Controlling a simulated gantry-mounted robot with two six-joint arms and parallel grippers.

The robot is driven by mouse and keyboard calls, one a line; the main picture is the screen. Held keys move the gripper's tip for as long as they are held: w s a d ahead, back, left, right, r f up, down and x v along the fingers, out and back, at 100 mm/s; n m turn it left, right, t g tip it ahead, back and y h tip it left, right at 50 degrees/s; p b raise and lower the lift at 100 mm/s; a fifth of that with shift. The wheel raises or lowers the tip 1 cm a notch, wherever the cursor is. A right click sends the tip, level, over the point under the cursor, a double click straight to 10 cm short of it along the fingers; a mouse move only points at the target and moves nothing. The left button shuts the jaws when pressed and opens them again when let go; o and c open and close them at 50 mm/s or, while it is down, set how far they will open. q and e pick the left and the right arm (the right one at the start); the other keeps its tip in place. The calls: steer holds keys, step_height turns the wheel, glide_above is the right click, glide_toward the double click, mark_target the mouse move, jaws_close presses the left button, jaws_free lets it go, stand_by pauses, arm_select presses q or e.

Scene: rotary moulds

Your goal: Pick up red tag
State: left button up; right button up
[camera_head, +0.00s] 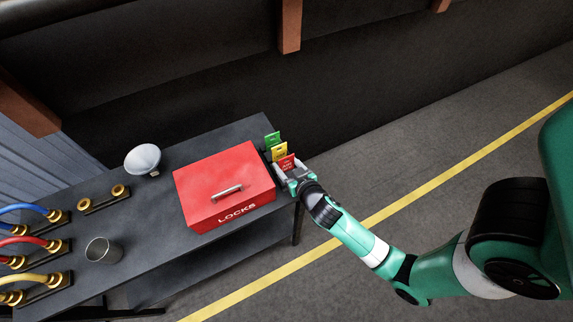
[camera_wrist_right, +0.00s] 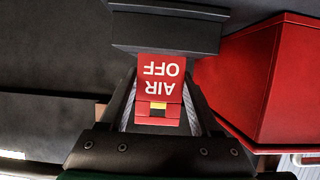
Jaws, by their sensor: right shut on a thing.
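The red tag (camera_head: 287,162) is at the right end of the dark table, nearest of a row of coloured tags. In the right wrist view the red tag (camera_wrist_right: 160,88) reads "AIR OFF", upside down, and has a small yellow patch. My right gripper (camera_head: 292,174) is shut on the red tag, its fingers on either side of it. A dark block (camera_wrist_right: 165,32) lies against the tag's far end in the wrist view. I cannot tell whether the tag is still in a holder. My left gripper is not in view.
A yellow tag (camera_head: 279,151) and a green tag (camera_head: 272,139) stand just behind the red one. A red LOCKS box (camera_head: 222,180) is close on the left. A funnel (camera_head: 143,159), a metal cup (camera_head: 103,250) and coloured hoses (camera_head: 25,243) are farther left.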

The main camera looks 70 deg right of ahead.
steer(key=r, duration=0.1)
steer(key=r+p, duration=0.2)
steer(key=r, duration=0.1)
steer(key=shift+s+a, duration=0.25)
steer(key=shift+s, duration=0.05)
steer(key=s+a+r+p, duration=0.5)
steer(key=s+r, duration=0.3)
steer(key=s, duration=0.3)
steer(key=shift+s+a+r, duration=0.25)
steer(key=shift+a+r, duration=0.15)
steer(key=shift+a, duration=0.5)
